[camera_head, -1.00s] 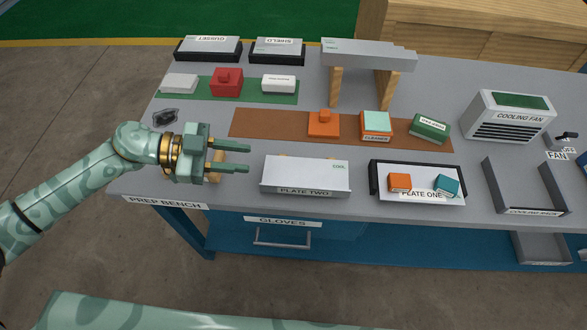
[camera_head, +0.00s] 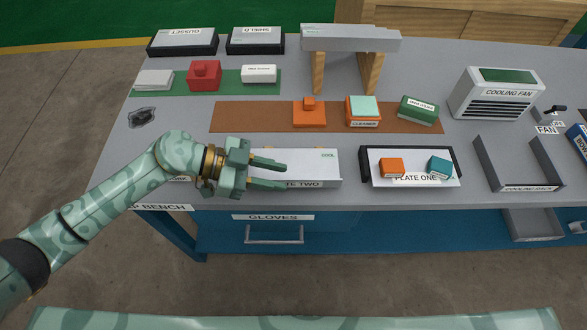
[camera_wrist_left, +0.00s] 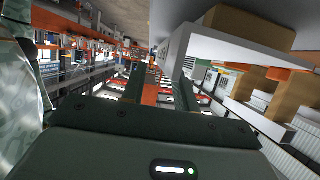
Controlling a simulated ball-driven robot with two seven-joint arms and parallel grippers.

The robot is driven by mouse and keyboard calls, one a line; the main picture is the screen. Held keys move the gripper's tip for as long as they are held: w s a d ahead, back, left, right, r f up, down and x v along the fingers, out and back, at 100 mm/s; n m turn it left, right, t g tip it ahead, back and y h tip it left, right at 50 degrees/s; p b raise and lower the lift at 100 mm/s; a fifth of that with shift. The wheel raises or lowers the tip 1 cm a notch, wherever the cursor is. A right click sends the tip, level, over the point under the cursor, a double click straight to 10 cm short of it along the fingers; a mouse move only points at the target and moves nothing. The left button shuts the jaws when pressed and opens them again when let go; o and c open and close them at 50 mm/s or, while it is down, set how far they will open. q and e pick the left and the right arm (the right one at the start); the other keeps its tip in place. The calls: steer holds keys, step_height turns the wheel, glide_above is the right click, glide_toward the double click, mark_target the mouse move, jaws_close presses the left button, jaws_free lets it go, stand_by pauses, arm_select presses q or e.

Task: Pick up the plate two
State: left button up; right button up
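Plate two (camera_head: 318,166) is a flat, light grey panel marked COOL, with its name label on the front face. It lies near the bench's front edge, its left part hidden behind my left gripper (camera_head: 286,175). The two fingers are apart and point right, overlapping the plate's front left in the head view; I cannot tell whether they touch it. In the left wrist view the fingers (camera_wrist_left: 160,82) are apart with nothing clearly between them. A pale panel, likely plate two (camera_wrist_left: 235,45), is to their right. My right gripper is not in view.
Plate one (camera_head: 410,178), in a dark frame, holds an orange block (camera_head: 391,167) and a teal block (camera_head: 438,165). A brown mat (camera_head: 270,118) with several blocks lies behind plate two. A raised grey panel (camera_head: 350,38) stands on wooden legs farther back.

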arm_select(q)
steer(key=shift+x, duration=1.2)
jaws_close()
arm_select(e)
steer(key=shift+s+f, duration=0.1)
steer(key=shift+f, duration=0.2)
